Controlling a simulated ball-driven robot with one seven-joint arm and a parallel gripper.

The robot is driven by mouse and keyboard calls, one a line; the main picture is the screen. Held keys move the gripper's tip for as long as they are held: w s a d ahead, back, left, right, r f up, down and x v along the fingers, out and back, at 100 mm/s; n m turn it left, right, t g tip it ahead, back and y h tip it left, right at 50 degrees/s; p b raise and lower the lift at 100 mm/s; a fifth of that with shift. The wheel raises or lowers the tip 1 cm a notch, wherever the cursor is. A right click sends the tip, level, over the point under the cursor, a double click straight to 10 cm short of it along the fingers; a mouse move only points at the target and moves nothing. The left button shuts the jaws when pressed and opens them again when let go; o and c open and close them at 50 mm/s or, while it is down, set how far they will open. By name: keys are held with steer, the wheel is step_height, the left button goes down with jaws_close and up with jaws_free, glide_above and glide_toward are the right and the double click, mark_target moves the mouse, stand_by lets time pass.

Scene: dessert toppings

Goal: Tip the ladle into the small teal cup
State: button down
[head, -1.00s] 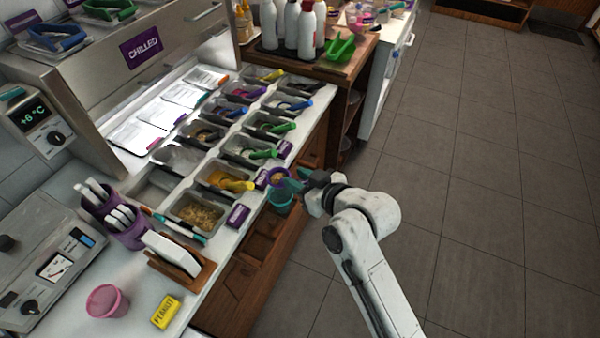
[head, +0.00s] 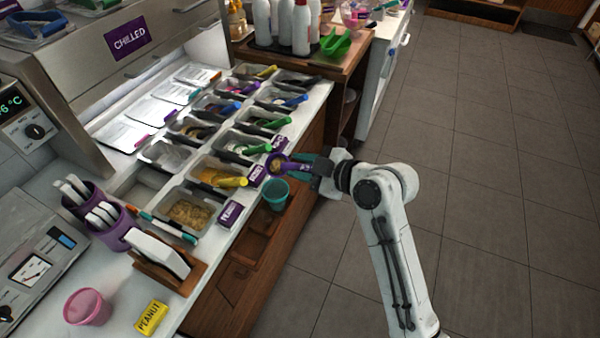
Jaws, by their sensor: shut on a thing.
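The purple ladle (head: 277,164) is held just above and behind the cup's rim in the picture. Its round bowl shows a tan-brown topping inside and looks roughly level. My gripper (head: 304,167), with teal fingers, is shut on the ladle's purple handle, to the upper right of the cup. The fingers hide part of the handle. The inside of the cup is hard to make out.
Two rows of topping tubs (head: 190,210) with coloured spoons fill the counter left of the cup. Purple labels (head: 229,213) line its front edge. A pink cup (head: 88,307) and a yellow peanut box (head: 150,317) stand nearer. Open floor lies to the right.

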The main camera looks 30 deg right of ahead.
steer(key=shift+d+f+n+b, duration=0.2)
steer(key=shift+n+b, duration=0.1)
steer(key=shift+n, duration=0.1)
steer(key=n+b, duration=0.1)
steer(key=n, duration=0.1)
steer(key=n+b, duration=0.1)
steer(key=n, duration=0.1)
steer(key=s+f+n+g+y+b, duration=0.1)
steer(key=n, duration=0.1)
steer(key=shift+a+b, duration=0.25)
steer(key=shift+b, duration=0.05)
steer(key=shift+s+a+f+n+g+h+b, duration=0.1)
steer(key=shift+s+a+n+g+h+b, duration=0.25)
steer(key=shift+n+b, duration=1.65)
steer(key=shift+s+a+f+n+g+h+b, duration=0.25)
steer(key=shift+n+b, duration=1.05)
steer(key=shift+n, duration=1.35)
steer(key=shift+s+a+n+g+h+b, duration=0.3)
steer(key=shift+s+a+n+h+b, duration=0.15)
steer(key=shift+n+b, duration=1.55)
steer(key=shift+n+p, duration=0.35)
